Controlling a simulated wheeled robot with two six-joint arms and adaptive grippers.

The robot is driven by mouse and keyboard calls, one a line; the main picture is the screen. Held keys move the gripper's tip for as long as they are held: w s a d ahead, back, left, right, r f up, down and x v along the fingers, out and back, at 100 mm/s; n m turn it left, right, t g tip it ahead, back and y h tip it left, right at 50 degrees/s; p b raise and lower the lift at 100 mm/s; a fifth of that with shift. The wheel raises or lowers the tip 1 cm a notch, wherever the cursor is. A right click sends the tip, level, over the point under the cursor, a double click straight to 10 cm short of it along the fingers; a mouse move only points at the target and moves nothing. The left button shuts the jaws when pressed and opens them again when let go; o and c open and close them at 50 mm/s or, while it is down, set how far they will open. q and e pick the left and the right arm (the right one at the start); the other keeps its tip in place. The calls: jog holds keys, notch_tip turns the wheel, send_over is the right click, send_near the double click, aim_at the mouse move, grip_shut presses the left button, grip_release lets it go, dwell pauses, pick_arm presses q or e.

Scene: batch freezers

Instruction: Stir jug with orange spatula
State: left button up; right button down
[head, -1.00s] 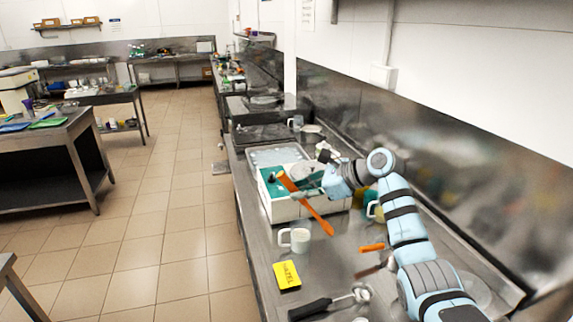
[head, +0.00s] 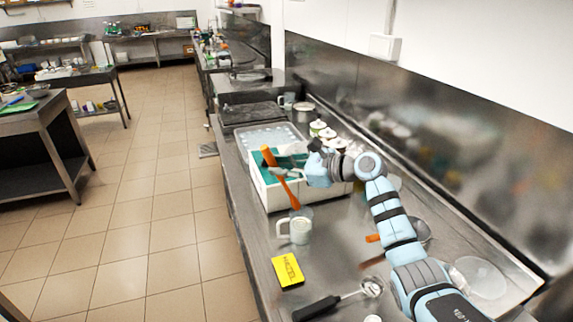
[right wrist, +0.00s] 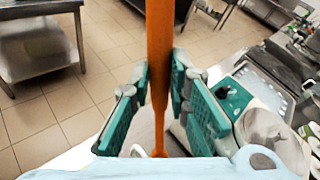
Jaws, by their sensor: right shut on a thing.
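The orange spatula (head: 282,175) is held by my right gripper (head: 289,173), which is shut on it. The spatula is tilted, its upper end leaning left. Its lower end is at the mouth of the jug (head: 299,231), a clear, handled jug with whitish contents. I cannot tell how far the tip is inside. In the right wrist view the spatula (right wrist: 160,60) runs upright between the green pads of the gripper (right wrist: 158,95). My left gripper is not in view.
A white box machine (head: 270,196) with a green panel stands behind the jug. A yellow label block (head: 287,270) lies in front, and a black-handled scoop (head: 335,300) lies nearer. A clear bowl (head: 480,278) is at the right. The steel wall bounds the counter's right side.

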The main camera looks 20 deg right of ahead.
aim_at(279, 177)
jog(key=f, duration=0.2)
jog(key=w+f+b, duration=0.1)
jog(key=shift+a+f+b, duration=0.2)
jog(key=shift+f+b, duration=0.1)
jog(key=shift+f, duration=0.1)
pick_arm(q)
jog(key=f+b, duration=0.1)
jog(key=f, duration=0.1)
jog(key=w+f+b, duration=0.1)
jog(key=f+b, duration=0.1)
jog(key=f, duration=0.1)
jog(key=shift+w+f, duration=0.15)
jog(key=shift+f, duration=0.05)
pick_arm(e)
jog(key=f, duration=0.1)
jog(key=d+f, duration=0.1)
jog(key=f, duration=0.1)
jog(key=d+f, duration=0.1)
jog(key=f, duration=0.1)
jog(key=shift+s+d, duration=0.25)
